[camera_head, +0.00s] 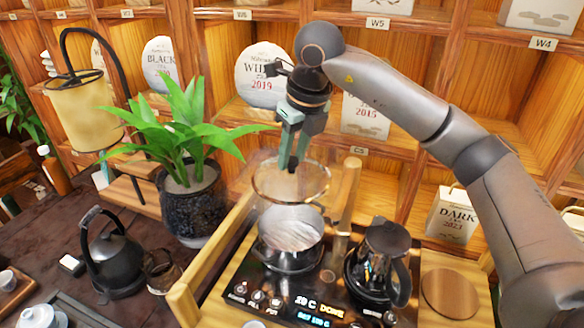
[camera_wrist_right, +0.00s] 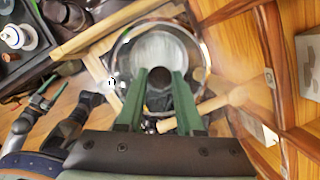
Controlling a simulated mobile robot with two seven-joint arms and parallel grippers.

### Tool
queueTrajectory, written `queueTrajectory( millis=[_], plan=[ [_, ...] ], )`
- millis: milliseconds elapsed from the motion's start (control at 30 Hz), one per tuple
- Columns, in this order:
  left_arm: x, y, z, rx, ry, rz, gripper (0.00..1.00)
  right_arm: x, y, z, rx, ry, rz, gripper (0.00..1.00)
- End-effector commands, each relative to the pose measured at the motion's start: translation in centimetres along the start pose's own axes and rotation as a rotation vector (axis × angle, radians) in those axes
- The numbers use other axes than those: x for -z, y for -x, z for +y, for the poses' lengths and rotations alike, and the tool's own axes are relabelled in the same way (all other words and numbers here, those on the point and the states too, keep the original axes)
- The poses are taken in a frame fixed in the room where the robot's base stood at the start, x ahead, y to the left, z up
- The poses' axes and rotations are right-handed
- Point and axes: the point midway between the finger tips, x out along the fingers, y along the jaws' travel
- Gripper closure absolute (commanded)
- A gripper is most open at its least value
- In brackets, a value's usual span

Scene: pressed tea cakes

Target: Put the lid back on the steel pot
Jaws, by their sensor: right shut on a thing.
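The clear glass lid (camera_head: 263,192) with its metal rim hangs level or nearly so above the steel pot (camera_head: 290,258). My right gripper (camera_head: 292,165) points down and is shut on the lid's knob, which the fingers mostly hide. The open-topped pot stands on the black hob, and a gap shows between it and the lid. In the right wrist view the lid's rim (camera_wrist_right: 207,62) rings the pale pot seen through the glass, with the right fingers (camera_wrist_right: 160,78) over its knob. What looks like my left gripper (camera_wrist_right: 42,95) shows small at the left there; its jaws are unclear.
A dark kettle-like pot (camera_head: 378,262) stands right of the steel pot on the hob (camera_head: 262,298). A wooden rail (camera_head: 350,200) rises behind. A potted plant (camera_head: 192,205) and a black kettle (camera_head: 112,258) stand left. Shelves with tea cakes line the back.

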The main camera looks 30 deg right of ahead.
Motion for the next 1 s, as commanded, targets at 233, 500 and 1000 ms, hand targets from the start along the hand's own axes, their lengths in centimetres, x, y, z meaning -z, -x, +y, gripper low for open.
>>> queueTrajectory(
  millis=[233,500,1000],
  plan=[
    [-2.1,-1.9,-0.1,0.000,0.001,0.000,0.34,1.4,-5.0,0.0,-0.001,0.000,0.001,1.00],
    [-3.2,-2.3,-0.1,-0.001,0.003,-0.010,0.34,1.9,-7.0,0.0,0.000,0.000,-0.001,1.00],
    [-4.6,-4.3,0.5,-0.018,-0.001,-0.015,0.34,3.0,-10.8,0.0,0.000,0.000,0.000,1.00]
  ],
)
